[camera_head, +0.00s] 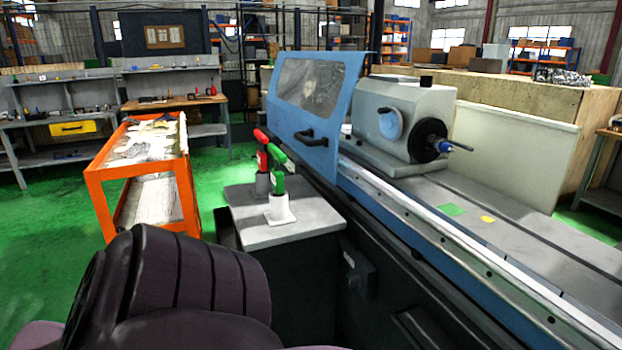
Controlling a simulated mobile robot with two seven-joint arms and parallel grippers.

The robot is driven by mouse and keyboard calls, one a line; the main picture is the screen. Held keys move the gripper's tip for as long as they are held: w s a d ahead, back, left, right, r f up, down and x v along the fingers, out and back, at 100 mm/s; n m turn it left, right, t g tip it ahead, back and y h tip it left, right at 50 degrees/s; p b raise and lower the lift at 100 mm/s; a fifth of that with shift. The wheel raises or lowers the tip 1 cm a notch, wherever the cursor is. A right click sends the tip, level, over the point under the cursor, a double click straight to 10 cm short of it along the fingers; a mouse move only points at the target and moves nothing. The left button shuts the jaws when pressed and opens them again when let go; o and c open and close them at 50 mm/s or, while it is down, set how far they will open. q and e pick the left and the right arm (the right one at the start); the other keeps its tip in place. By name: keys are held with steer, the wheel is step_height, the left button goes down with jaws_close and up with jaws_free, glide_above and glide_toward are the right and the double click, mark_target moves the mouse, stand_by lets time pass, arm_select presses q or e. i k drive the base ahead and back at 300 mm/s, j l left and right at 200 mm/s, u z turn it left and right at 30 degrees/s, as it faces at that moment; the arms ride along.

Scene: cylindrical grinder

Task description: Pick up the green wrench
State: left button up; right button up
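The green wrench (278,183) stands upright in a small white holder (280,212) on the light grey top of a dark cabinet (312,222). A similar red wrench (262,156) stands just behind and left of it, in a grey holder (264,184). The upper ends of the two tools overlap in the picture. Neither of my grippers shows in the head view. A large dark, ribbed arm link of mine fills the lower left, in front of the cabinet.
The cylindrical grinder's blue sliding door (316,97) and long bed (480,215) stand right of the cabinet. An orange cart (187,185) with clutter stands to the left. Green floor (40,220) is clear at far left. Workbenches line the back.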

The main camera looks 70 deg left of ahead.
mark_target(277, 178)
steer(key=u, duration=2.45)
